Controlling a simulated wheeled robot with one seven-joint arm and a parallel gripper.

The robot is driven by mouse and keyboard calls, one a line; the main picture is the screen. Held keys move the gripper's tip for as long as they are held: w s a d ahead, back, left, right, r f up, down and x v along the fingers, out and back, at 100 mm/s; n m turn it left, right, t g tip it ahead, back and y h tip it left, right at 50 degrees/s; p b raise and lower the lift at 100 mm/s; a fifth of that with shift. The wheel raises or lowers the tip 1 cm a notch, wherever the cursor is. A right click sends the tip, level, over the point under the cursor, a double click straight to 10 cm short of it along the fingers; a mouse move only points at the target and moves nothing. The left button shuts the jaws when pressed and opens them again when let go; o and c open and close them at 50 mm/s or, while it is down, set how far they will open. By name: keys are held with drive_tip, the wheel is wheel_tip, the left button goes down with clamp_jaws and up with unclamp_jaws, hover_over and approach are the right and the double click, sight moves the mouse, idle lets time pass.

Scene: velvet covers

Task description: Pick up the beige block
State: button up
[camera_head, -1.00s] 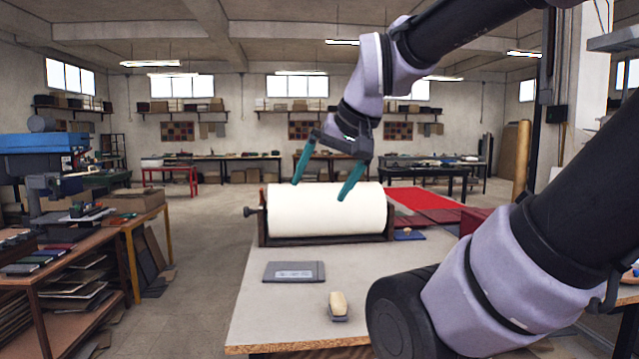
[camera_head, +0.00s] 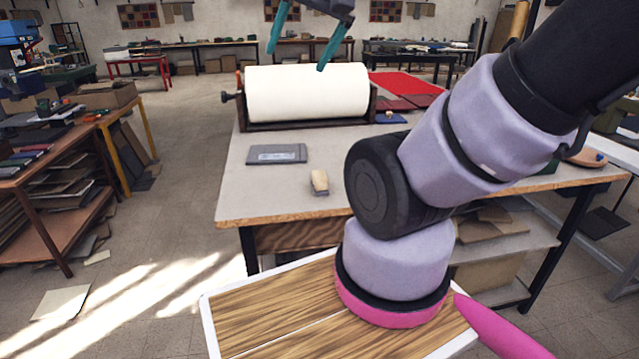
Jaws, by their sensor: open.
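The beige block (camera_head: 319,180) is small and upright, with a darker grey piece at its lower end. It stands on the grey-topped worktable (camera_head: 270,197), near the front edge. My gripper (camera_head: 297,60) is at the top of the head view, with its two teal fingers spread apart and nothing between them. It appears in front of or above the big cream roll, well above the block in the picture and apart from it. The upper part of the gripper is cut off by the frame.
A cream roll (camera_head: 307,94) in a dark stand spans the table behind the block. A flat grey case (camera_head: 276,154) lies left of the block. My arm's dark joint is close on the block's right in the picture. Red sheets (camera_head: 403,85) lie at the back right.

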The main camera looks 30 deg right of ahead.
drive_tip(key=n+g+y, duration=0.2)
drive_tip(key=n+g, duration=0.4)
drive_tip(key=n, duration=1.3)
hover_over(322, 174)
drive_tip(key=s+d, duration=0.1)
drive_tip(key=d, duration=0.2)
wheel_tip(322, 174, down, 30)
drive_tip(key=x, duration=0.4)
drive_tip(key=shift+d+f, duration=0.1)
drive_tip(key=shift+a+x, duration=0.2)
drive_tip(key=shift+x, duration=1.15)
drive_tip(key=shift+a+x, duration=0.2)
drive_tip(key=shift+x, duration=1.15)
drive_tip(key=shift+c, duration=0.3)
